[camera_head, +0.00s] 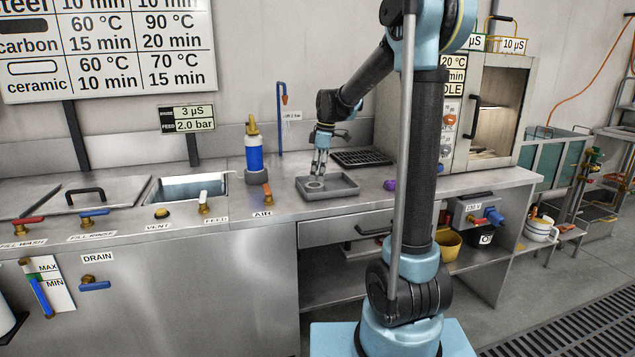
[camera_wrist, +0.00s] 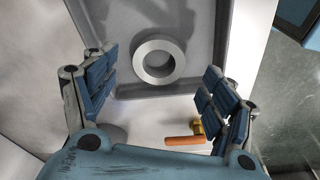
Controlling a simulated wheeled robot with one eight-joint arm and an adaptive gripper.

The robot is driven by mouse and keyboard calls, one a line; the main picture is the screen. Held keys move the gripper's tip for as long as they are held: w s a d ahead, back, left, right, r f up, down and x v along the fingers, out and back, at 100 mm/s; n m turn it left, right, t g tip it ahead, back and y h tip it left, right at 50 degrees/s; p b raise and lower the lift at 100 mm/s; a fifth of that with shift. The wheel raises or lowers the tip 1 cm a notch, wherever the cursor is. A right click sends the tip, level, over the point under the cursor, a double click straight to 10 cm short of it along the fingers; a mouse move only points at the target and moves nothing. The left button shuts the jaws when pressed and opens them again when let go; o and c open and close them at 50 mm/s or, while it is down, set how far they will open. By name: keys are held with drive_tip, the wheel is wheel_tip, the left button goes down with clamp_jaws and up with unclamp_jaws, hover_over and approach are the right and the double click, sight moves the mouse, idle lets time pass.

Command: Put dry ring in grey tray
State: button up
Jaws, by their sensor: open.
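The grey tray (camera_head: 340,191) lies on the steel counter in front of a dark rack. A metal ring (camera_head: 315,185) rests inside it, near its left end, below my gripper. In the wrist view the ring (camera_wrist: 159,61) lies flat on the floor of the tray (camera_wrist: 205,40), close to one wall. It touches neither finger. My gripper (camera_head: 319,168) points down over the tray. In the wrist view its blue fingers (camera_wrist: 162,92) are spread wide with nothing between them. I cannot tell from the pictures whether the ring is dry.
A purple object (camera_head: 389,185) lies to the right. The black rack (camera_head: 362,157) is behind, and an open cabinet (camera_head: 495,110) stands further right.

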sight(322, 185)
wheel_tip(322, 185, up, 7)
drive_tip(key=d, duration=0.1)
drive_tip(key=s+d+m, duration=0.4)
drive_tip(key=s+d, duration=0.2)
drive_tip(key=s, duration=0.3)
drive_tip(key=s+d+f+m, duration=0.3)
drive_tip(key=s+f, duration=0.3)
drive_tip(key=s, duration=0.2)
drive_tip(key=s+d+f+m+t+h, duration=0.1)
drive_tip(key=s+d+f+m, duration=0.2)
drive_tip(key=s, duration=0.6)
drive_tip(key=s+d+f+m+t, duration=0.1)
drive_tip(key=s+d+f+m, duration=0.3)
drive_tip(key=s+f, duration=0.5)
drive_tip(key=m, duration=0.2)
drive_tip(key=shift+f+m+h, duration=0.3)
drive_tip(key=shift+f+h, duration=0.05)
drive_tip(key=shift+h, duration=0.05)
drive_tip(key=shift+w, duration=0.1)
drive_tip(key=shift+w+f, duration=0.2)
drive_tip(key=shift+w, duration=0.25)
